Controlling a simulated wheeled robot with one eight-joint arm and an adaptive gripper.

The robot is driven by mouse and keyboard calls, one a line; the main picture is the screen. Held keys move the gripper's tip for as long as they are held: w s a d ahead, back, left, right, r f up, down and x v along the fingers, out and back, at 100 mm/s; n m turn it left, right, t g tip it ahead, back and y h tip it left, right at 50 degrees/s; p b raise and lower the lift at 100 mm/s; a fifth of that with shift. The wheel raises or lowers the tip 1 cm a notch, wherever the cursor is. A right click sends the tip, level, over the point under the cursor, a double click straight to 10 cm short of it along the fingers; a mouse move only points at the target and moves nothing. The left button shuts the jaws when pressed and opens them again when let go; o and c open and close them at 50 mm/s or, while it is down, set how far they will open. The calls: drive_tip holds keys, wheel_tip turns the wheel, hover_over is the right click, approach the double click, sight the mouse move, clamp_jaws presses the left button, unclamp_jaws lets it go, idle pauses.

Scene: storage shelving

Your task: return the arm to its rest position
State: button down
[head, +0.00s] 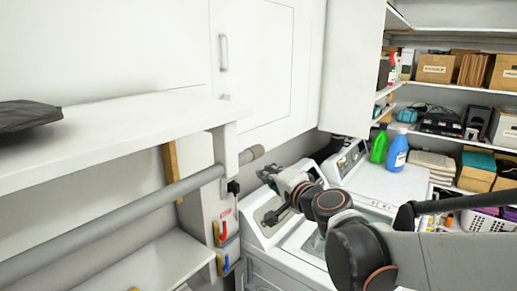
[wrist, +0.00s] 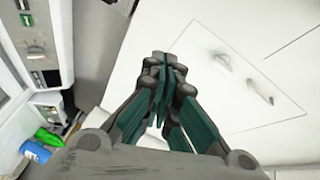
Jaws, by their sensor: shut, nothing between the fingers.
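My arm reaches in from the right of the head view, with dark rounded joints and orange rings. It bends over the white washing machines. A white cabinet door (wrist: 245,75) with handles lies beyond the fingers in that view. How far the fingertips are from it cannot be told.
A white shelf (head: 110,122) and a grey rail (head: 120,222) run along the left. White cabinets (head: 265,60) hang above. A green bottle (head: 379,147) and a blue bottle (head: 397,153) stand on the right machine. Shelves with boxes (head: 435,68) fill the right.

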drive_tip(key=s+d+f+n+g+h+b, duration=0.3)
drive_tip(key=s+d+f+b, duration=0.4)
drive_tip(key=s+f, duration=0.7)
drive_tip(key=s+d+f+n+g+h+b, duration=0.4)
drive_tip(key=s+d+f, duration=0.6)
drive_tip(key=s+f, duration=0.3)
wheel_tip(320, 180, down, 2)
drive_tip(key=n+g+b, duration=0.1)
drive_tip(key=b, duration=0.1)
drive_tip(key=shift+s+d+n+h+b, duration=0.15)
drive_tip(key=shift+s+n+h+b, duration=0.15)
drive_tip(key=shift+s+n+b, duration=0.1)
